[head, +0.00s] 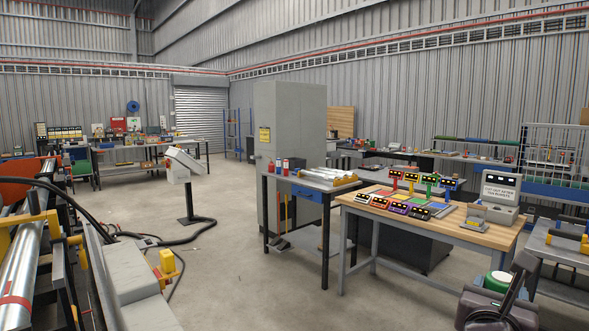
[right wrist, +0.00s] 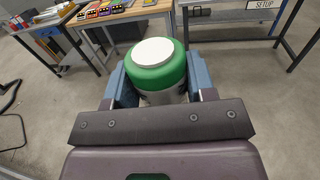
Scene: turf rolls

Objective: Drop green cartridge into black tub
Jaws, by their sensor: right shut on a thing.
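The green cartridge (right wrist: 158,76), a cylinder with a green shoulder, white top and pale body, stands between the blue fingers of my right gripper (right wrist: 160,88). The gripper is shut on it. In the head view the cartridge (head: 498,281) shows at the lower right, partly hidden by my right arm, held in front of the wooden table. No black tub can be made out with certainty; a dark box-like shape (head: 420,246) is partly hidden under the wooden table. My left gripper is not in view.
The wooden table (head: 394,199) carries colored label devices and a grey terminal (head: 498,198). A grey rack (head: 562,246) stands at the right. A metal-topped table (head: 290,183) is left of the wooden one. Machinery with rollers (head: 30,260) fills the left. Open floor (head: 225,270) lies between.

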